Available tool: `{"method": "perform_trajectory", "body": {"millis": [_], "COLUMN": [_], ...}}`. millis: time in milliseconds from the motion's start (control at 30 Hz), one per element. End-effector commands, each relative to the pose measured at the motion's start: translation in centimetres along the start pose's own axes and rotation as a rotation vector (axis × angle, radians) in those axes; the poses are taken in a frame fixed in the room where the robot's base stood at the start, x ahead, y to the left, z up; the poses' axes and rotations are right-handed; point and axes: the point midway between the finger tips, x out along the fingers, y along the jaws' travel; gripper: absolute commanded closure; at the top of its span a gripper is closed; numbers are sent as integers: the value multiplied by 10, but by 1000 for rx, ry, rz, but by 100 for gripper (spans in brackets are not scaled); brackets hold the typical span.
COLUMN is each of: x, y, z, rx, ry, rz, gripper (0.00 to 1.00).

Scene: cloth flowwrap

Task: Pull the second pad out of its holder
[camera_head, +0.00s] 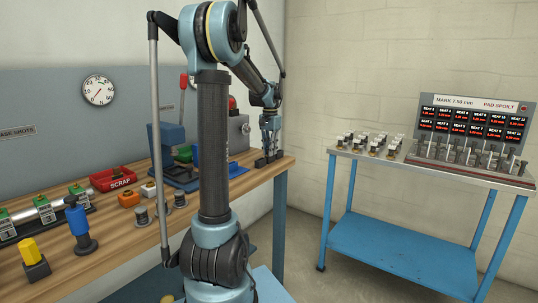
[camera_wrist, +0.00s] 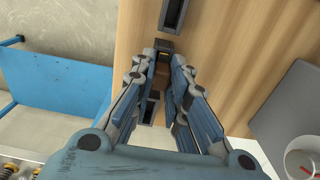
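My gripper (camera_wrist: 164,50) points down over the end of the wooden bench; in the head view my gripper (camera_head: 271,148) is just above a row of small dark holders. In the wrist view a small dark piece with a yellowish mark (camera_wrist: 164,44) lies between the fingertips, probably the second pad. I cannot tell whether the fingers press on it. One dark slotted holder (camera_wrist: 173,14) shows above the fingertips and another holder (camera_wrist: 150,110) shows between the fingers. The middle holder is mostly hidden by the fingers.
The wooden bench (camera_head: 118,244) carries a red scrap tray (camera_head: 113,179), a blue press-like fixture (camera_head: 172,150) and several small tools. A blue-framed table (camera_head: 410,160) with a seat display panel (camera_head: 472,117) stands apart at right. Open floor lies between them.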

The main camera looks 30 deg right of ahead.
Motion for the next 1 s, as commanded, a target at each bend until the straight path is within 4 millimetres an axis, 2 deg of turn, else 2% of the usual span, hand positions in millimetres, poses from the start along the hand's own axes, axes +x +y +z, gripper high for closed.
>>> {"method": "perform_trajectory", "body": {"millis": [533,1000], "x": [-5,-24], "y": [1,1], "z": [-1,-1], "rx": [1,2], "ry": [0,0], "rz": [0,0], "gripper": [100,100]}}
